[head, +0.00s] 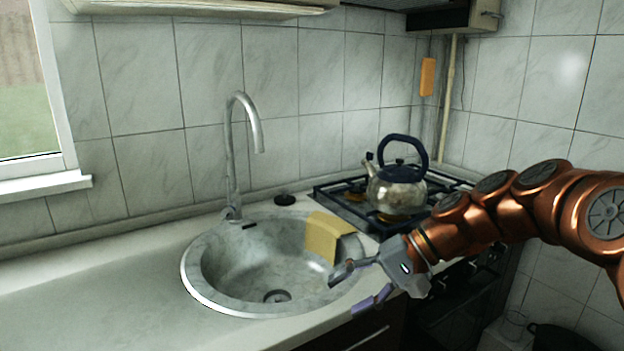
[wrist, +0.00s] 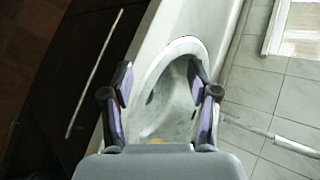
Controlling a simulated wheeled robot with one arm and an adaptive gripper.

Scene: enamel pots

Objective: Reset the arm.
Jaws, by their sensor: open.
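My gripper (head: 362,286) is at the right front rim of the round sink (head: 205,290) in the head view. Its copper arm reaches in from the right. In the wrist view my gripper (wrist: 160,95) shows two spread fingers with purple pads and nothing between them. The sink (wrist: 165,72) lies beyond the fingers there.
A yellow cloth (head: 322,236) hangs over the sink's right back rim. A metal kettle (head: 396,190) with a dark handle stands on the gas stove (head: 340,192). A tall tap (head: 232,160) rises behind the sink. The counter (head: 90,290) is bare at the left.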

